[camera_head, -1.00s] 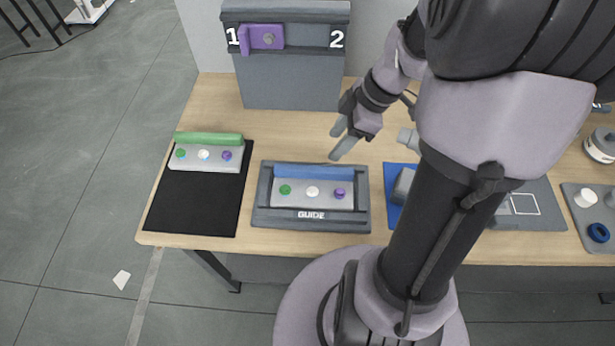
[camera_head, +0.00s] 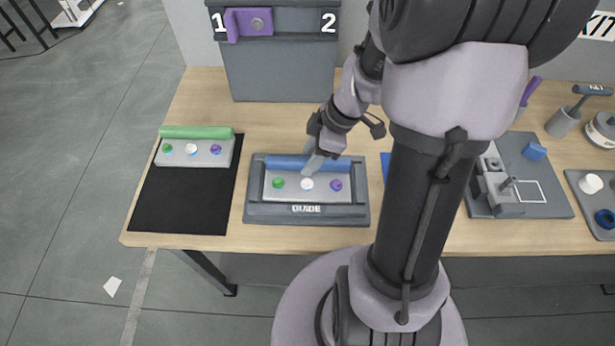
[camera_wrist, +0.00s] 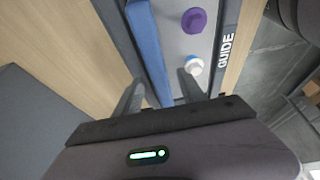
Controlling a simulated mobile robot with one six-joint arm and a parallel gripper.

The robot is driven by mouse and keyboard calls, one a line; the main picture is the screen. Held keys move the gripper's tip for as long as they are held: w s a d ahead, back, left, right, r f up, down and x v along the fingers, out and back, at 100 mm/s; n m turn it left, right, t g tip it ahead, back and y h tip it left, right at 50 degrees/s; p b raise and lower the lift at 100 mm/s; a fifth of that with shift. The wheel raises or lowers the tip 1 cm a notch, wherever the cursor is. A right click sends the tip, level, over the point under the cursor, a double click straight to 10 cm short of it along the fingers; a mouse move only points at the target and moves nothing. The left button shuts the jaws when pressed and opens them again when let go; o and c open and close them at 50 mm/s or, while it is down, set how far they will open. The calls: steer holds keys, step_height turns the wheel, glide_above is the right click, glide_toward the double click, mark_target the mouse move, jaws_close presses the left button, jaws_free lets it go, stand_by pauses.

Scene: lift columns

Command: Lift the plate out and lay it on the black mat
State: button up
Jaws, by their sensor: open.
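A light grey plate (camera_head: 316,194) with a blue bar (camera_head: 290,163) along its back edge and green, white and purple knobs lies in the dark grey guide tray (camera_head: 262,210). My gripper (camera_head: 313,160) is above the blue bar, open and empty, with its fingers apart. In the wrist view the fingers (camera_wrist: 160,92) point at the bar (camera_wrist: 150,45), one on each side of it; I cannot tell whether they touch it. The black mat (camera_head: 182,200) lies left of the tray. A similar grey plate with a green bar (camera_head: 195,132) rests on its back part.
A grey cabinet (camera_head: 275,75) marked 1 and 2, with a purple slider (camera_head: 250,24), stands behind. A grey fixture board (camera_head: 550,205) and a tray with a white piece and blue ring (camera_head: 605,218) are at right. The mat's front part is bare.

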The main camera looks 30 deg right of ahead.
steer(key=shift+f+b, duration=0.25)
steer(key=shift+b, duration=0.25)
stand_by(0.4)
jaws_close()
